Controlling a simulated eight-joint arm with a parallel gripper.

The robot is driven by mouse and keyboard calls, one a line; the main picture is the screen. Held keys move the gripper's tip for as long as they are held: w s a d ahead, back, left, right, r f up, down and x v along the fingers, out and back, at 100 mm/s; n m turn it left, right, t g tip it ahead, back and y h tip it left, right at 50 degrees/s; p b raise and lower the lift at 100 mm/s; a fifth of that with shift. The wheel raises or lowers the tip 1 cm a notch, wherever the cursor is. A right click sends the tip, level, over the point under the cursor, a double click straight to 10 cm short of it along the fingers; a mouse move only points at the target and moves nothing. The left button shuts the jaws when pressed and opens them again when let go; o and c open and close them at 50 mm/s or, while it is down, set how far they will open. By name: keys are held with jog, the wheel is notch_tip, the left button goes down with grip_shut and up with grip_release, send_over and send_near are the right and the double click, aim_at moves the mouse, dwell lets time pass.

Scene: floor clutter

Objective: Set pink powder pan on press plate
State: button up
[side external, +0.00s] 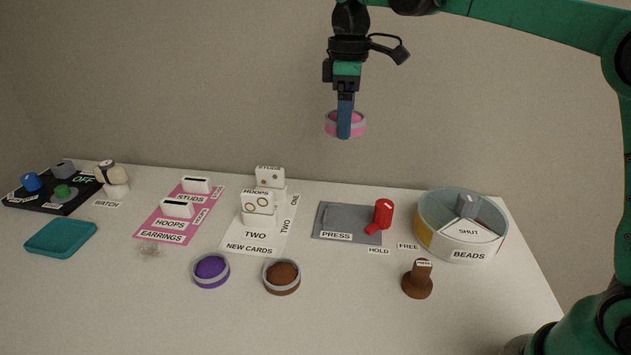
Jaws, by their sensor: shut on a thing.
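The pink powder pan (331,125) is a round grey-rimmed pan with pink filling. My gripper (344,130) is shut on it and holds it high above the table, in front of the back wall. One blue finger covers part of the pan. A red clamp-like piece (382,216) stands at the plate's right side, near the HOLD and FREE labels. The rest of the plate looks bare.
Purple (211,271) and brown (281,276) powder pans sit at the front. A brown stamp (417,279) stands right of them. A round BEADS container (429,232) is at the right. Cards (257,230), a pink earrings mat (160,230) and a teal pad (61,238) lie left.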

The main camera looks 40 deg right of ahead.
jog(key=w+d+f, duration=0.1)
jog(key=w+d, duration=0.1)
jog(key=d, duration=0.1)
send_over(343, 220)
notch_tip(343, 220, down, 15)
jog(key=shift+f, duration=2.2)
jog(key=shift+f, duration=0.15)
jog(key=o, duration=1.1)
jog(key=shift+o, duration=0.2)
